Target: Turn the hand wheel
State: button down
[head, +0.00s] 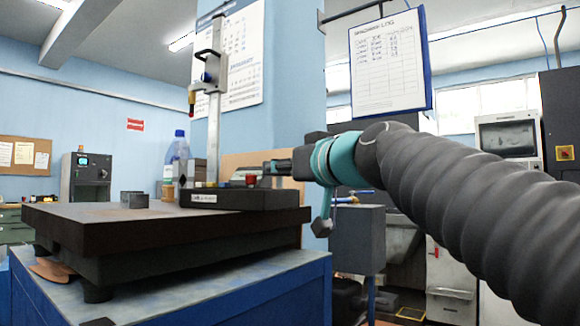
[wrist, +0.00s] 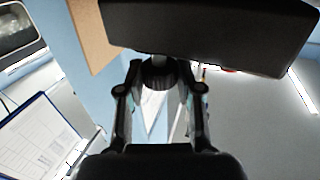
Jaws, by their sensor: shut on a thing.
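The hand wheel (wrist: 160,75) is a small dark round knob at the edge of a dark block (wrist: 215,38) in the wrist view. My gripper (wrist: 160,82) has one finger on each side of it and is shut on it. In the head view my gripper (head: 268,170) reaches in from the right, level with the low dark base (head: 245,198) of an upright gauge stand (head: 213,130). I cannot make out the wheel there; the fingers and the stand's parts crowd together.
The stand is on a dark thick plate (head: 110,218) over a blue cabinet (head: 290,290). A small red knob (head: 251,180), grey blocks (head: 134,200) and a blue-capped bottle (head: 179,148) are close by. A clipboard sheet (head: 388,62) hangs above my arm. The plate's front left is clear.

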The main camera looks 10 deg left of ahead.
jog(key=shift+a+r+m+t+h+p, duration=0.15)
jog(key=shift+m+t+h+p, duration=0.75)
jog(key=shift+p, duration=1.35)
jog(key=shift+h+p, duration=0.3)
jog(key=shift+p, duration=0.15)
jog(key=shift+f+t+p, duration=0.25)
jog(key=shift+t+p, duration=0.15)
jog(key=shift+p, duration=0.6)
jog(key=c, duration=0.7)
grip_release()
jog(key=shift+c, duration=0.2)
jog(key=shift+s+r, duration=0.1)
jog(key=shift+s, duration=0.05)
jog(key=shift+s+d, duration=0.2)
jog(key=shift+d, duration=0.05)
jog(key=v, duration=1.1)
jog(key=shift+s, duration=0.15)
